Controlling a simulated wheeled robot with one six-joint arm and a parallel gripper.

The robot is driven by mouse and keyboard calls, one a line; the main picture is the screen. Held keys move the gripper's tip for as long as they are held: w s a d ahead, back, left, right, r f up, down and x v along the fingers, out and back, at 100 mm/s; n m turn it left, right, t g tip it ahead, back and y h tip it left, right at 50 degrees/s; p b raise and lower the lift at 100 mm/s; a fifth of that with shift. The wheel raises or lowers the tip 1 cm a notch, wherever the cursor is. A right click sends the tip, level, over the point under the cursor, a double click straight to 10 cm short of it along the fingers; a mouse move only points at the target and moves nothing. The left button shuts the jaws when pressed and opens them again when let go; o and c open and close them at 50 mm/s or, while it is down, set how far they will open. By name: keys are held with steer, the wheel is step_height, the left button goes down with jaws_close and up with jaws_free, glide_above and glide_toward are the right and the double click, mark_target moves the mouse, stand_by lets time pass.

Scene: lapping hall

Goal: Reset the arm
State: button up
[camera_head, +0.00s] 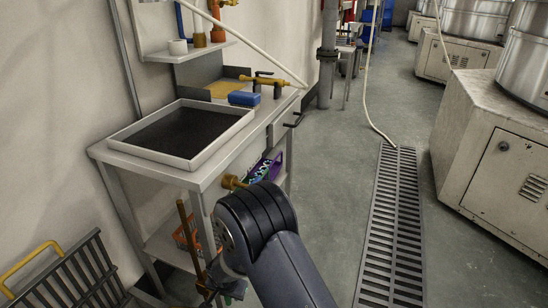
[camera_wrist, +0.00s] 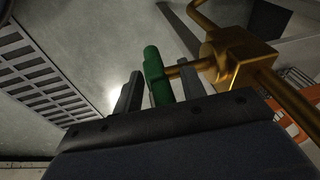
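My arm (camera_head: 262,232) reaches from the bottom of the head view toward the workbench, bent at a dark rounded joint. My gripper (camera_wrist: 162,82) shows in the wrist view with its two dark fingers apart. A green handle (camera_wrist: 156,76) on a brass valve (camera_wrist: 238,56) appears between the fingers, with a visible gap on the left finger's side. I cannot tell whether the right finger touches it. In the head view the arm hides most of the gripper.
A slatted rack (camera_head: 75,272) with a yellow handle stands at the lower left. Machine cabinets (camera_head: 500,155) line the right. The floor around the drain grate (camera_head: 397,225) is open.

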steer(key=shift+g+y+p, duration=0.6)
steer(key=shift+g+p, duration=0.5)
steer(key=shift+p, duration=0.55)
steer(key=shift+d+r, duration=0.15)
steer(key=shift+r, duration=0.45)
steer(key=shift+d, duration=0.1)
